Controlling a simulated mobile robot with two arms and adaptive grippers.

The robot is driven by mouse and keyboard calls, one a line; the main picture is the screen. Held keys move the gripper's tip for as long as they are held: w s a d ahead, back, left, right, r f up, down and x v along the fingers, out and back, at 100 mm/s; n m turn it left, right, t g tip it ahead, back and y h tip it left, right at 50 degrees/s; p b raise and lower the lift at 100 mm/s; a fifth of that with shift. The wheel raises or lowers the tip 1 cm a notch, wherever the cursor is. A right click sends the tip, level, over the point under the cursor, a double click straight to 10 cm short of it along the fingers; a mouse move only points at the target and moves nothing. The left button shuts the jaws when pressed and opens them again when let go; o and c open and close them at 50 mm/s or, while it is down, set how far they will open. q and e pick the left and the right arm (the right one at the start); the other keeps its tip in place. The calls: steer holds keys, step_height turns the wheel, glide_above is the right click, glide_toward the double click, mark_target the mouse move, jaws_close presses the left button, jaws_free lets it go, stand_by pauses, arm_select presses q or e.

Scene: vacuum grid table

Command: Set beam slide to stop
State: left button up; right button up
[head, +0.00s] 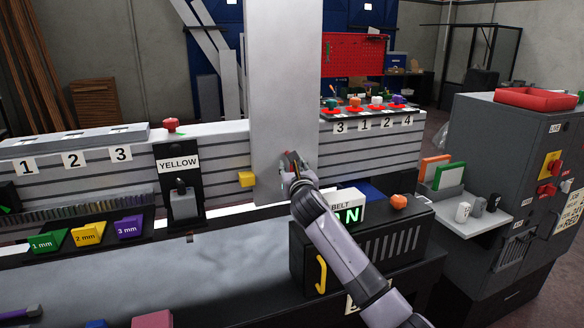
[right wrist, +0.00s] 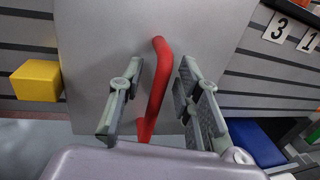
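The beam slide is a tall grey upright panel (head: 285,80) standing in front of the slatted wall. A bent red handle (right wrist: 158,75) is on its face in the right wrist view. My right gripper (head: 292,163) is at the lower part of the panel. In the right wrist view it (right wrist: 162,84) is open, with one finger on each side of the red handle and gaps visible on both sides. In the head view the gripper mostly hides the handle. A yellow block (head: 246,179), possibly the stop, sits just left of the panel; it also shows in the right wrist view (right wrist: 37,80). My left gripper is not in view.
A black switch box labelled YELLOW (head: 178,163) stands left of the yellow block. A dark belt unit (head: 400,240) with an orange knob (head: 399,201) lies right of my forearm. Numbered coloured knobs (head: 355,103) line the ledge at right. A grey cabinet (head: 500,140) stands far right.

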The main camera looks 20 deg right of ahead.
mark_target(254, 167)
steer(key=shift+c, duration=0.5)
jaws_close()
steer(key=a+p, duration=0.2)
steer(key=a, duration=0.3)
steer(key=shift+r, duration=0.1)
steer(key=a+p, duration=0.1)
steer(key=a, duration=0.4)
steer(key=shift+a, duration=0.4)
steer(key=shift+d, duration=0.2)
